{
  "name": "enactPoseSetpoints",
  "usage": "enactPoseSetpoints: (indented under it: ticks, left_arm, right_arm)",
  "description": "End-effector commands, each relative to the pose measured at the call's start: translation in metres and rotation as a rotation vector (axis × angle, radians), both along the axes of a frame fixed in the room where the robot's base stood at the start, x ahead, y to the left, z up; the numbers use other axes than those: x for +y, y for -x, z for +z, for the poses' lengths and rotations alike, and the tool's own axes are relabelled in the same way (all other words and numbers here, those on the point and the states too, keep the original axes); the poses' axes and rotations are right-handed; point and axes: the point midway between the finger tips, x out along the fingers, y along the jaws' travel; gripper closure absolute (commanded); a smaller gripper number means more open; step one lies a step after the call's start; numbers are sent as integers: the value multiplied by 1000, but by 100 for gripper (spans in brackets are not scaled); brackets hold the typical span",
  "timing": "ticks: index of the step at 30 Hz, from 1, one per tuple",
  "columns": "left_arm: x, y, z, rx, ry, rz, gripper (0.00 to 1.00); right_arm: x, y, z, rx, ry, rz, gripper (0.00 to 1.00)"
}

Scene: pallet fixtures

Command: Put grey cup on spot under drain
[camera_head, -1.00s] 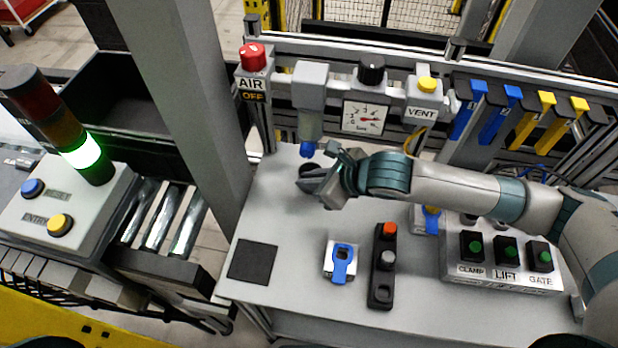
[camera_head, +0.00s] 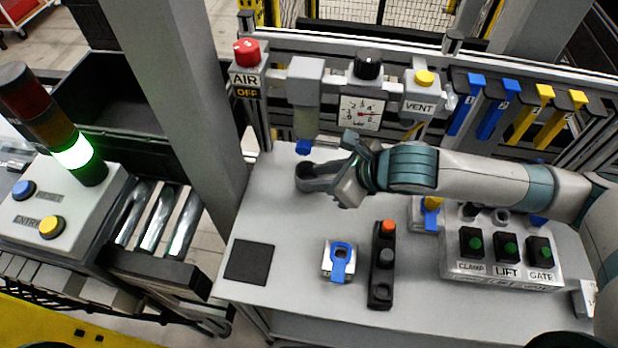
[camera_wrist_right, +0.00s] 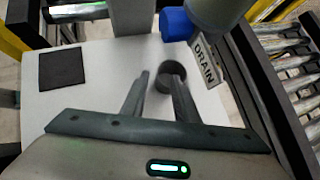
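The grey cup (camera_head: 304,171) stands on the pale tabletop close below the blue-ended drain (camera_head: 303,147); its dark round mouth also shows in the wrist view (camera_wrist_right: 166,70). My right gripper (camera_head: 312,180) is at the cup, partly hiding it. In the wrist view a gap shows between its two fingers (camera_wrist_right: 158,75). The right finger overlaps the cup's mouth, and the left finger is just beside the cup. I cannot tell whether either touches it. Any spot mark under the drain is hidden. My left gripper is not in view.
A dark square pad (camera_head: 249,263) lies at the table's front left. A blue-tabbed block (camera_head: 340,262), a black button strip (camera_head: 382,265) and the CLAMP/LIFT/GATE box (camera_head: 503,257) stand in front of my arm. The grey post (camera_head: 185,90) rises left of the table.

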Motion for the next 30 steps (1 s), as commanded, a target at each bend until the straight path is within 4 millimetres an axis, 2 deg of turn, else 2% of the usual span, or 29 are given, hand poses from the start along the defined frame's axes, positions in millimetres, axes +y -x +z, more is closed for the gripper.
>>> enactPoseSetpoints:
  ticks: [6, 12, 30]
  left_arm:
    - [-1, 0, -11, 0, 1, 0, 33]
    - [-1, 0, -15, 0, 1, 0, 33]
    - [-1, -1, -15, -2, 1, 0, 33]
  right_arm:
    - [-23, 17, 26, -3, 1, 1, 73]
    - [-36, 27, 43, -1, 0, -1, 73]
    - [-39, 30, 49, 1, 1, 0, 73]
